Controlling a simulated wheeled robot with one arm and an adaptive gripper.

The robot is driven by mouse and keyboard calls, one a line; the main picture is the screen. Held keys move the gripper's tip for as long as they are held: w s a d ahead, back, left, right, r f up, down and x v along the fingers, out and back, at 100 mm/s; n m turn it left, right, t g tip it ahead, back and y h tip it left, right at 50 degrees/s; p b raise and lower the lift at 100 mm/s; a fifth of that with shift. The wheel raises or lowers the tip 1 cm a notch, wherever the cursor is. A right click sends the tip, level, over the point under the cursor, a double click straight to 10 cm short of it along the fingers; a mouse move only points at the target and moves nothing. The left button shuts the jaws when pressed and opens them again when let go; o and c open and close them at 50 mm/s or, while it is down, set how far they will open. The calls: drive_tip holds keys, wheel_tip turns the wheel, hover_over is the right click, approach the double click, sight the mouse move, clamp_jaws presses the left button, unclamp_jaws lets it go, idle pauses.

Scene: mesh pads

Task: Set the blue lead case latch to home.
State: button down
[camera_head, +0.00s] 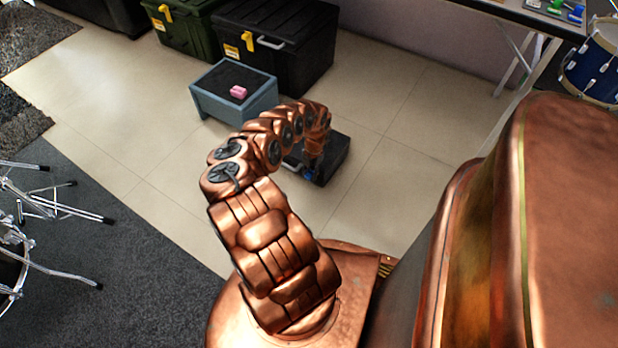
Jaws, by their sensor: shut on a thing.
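A low black case (333,157) lies on the tiled floor just beyond my base. A small blue latch (309,175) shows at its near left edge. My copper arm arches over from the left and comes down onto the case. My gripper (311,168) is at that near edge, shut on the blue latch. The fingers are small and dark here, and my arm hides part of the case. The latch's exact setting is too small to tell.
A grey-blue box (233,92) with a dark top and a pink block (238,92) stands left of the case. Large green (181,28) and black (277,47) bins line the wall. Drum stands (50,200) are at left. Floor right of the case is clear.

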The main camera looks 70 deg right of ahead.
drive_tip(key=shift+d, duration=0.1)
idle(0.3)
drive_tip(key=c, duration=0.9)
unclamp_jaws()
drive_tip(key=v, duration=1.2)
